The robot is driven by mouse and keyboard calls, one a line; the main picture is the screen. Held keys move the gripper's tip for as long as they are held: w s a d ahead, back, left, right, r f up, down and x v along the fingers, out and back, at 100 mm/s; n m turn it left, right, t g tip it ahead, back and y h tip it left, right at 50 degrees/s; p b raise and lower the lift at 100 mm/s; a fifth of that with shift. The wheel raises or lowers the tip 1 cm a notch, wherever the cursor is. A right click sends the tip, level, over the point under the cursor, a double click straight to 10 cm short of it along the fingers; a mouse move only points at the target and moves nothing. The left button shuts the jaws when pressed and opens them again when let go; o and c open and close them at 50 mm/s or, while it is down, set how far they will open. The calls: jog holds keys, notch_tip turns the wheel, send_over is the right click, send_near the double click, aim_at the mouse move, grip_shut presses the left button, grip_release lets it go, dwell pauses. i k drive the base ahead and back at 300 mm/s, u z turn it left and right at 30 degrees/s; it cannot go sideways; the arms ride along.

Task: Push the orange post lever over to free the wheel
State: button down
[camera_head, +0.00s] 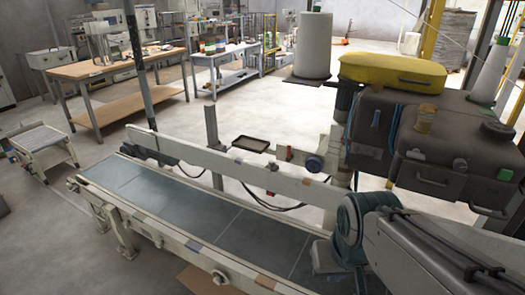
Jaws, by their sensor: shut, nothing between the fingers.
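A small round dark-blue wheel or knob (315,162) sits on the pale rail behind the conveyor. A small red-orange upright piece (289,153) stands just left of it. It may be the post lever, but it is too small to be sure or to tell its tilt. My arm (420,250) comes in from the lower right, with a teal joint (354,225) over the conveyor's near right part. My gripper's fingers cannot be made out.
The conveyor (215,218) runs from upper left to lower right, with a pale side rail (225,168). A bulky dark machine (385,130) with a yellow cover (392,72) stands at right. A dark tray (250,144) is behind the rail. Workbenches (110,75) and open floor lie beyond.

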aim_at(290, 156)
jog(key=k, duration=0.65)
jog(key=u, duration=0.45)
jog(key=i, duration=1.2)
jog(key=z, duration=0.65)
jog(key=i, duration=0.55)
jog(key=z, duration=0.4)
